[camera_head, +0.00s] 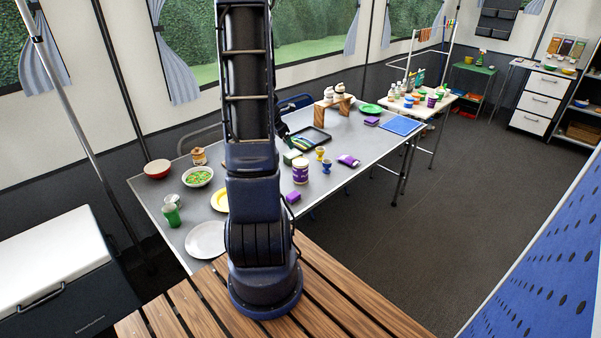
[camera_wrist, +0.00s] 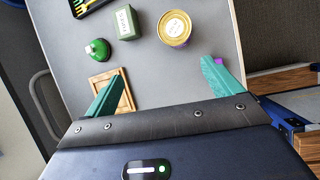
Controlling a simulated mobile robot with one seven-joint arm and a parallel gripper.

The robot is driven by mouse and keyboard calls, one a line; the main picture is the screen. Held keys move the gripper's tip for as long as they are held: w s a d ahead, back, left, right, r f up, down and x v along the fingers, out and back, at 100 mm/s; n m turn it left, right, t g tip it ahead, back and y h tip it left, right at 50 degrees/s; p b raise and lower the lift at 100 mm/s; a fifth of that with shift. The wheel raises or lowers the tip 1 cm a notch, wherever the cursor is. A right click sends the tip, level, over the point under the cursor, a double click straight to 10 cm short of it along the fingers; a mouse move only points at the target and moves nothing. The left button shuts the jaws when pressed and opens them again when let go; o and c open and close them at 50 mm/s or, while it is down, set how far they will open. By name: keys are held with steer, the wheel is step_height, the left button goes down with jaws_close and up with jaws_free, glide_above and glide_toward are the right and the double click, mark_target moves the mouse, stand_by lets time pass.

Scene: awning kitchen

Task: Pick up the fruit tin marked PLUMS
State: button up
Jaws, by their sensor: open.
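In the head view my arm hides the gripper.
The green box (camera_wrist: 125,22) stands just left of the tin, with a green rounded object (camera_wrist: 98,48) beside it. A wooden square (camera_wrist: 123,91) lies partly behind the left finger. Eggcups (camera_head: 326,167) and purple packets (camera_head: 348,160) are near the tin on the table (camera_head: 345,190).

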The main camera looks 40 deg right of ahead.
mark_target(300, 163)
steer(key=s+d+f+n, duration=0.1)
steer(key=d+f, duration=0.1)
steer(key=f, duration=0.1)
steer(key=s+d+f+n, duration=0.1)
steer(key=f, duration=0.2)
steer(key=d+f+n, duration=0.1)
steer(key=d+f, duration=0.1)
steer(key=f, duration=0.1)
steer(key=shift+s+d+f+n+y, duration=0.2)
steer(key=shift+s+d+n+y, duration=0.15)
steer(key=shift+s+n+y, duration=0.05)
steer(key=shift+x, duration=2.75)
steer(key=shift+s+f, duration=0.1)
steer(key=shift+x, duration=2.5)
steer(key=c, duration=1.4)
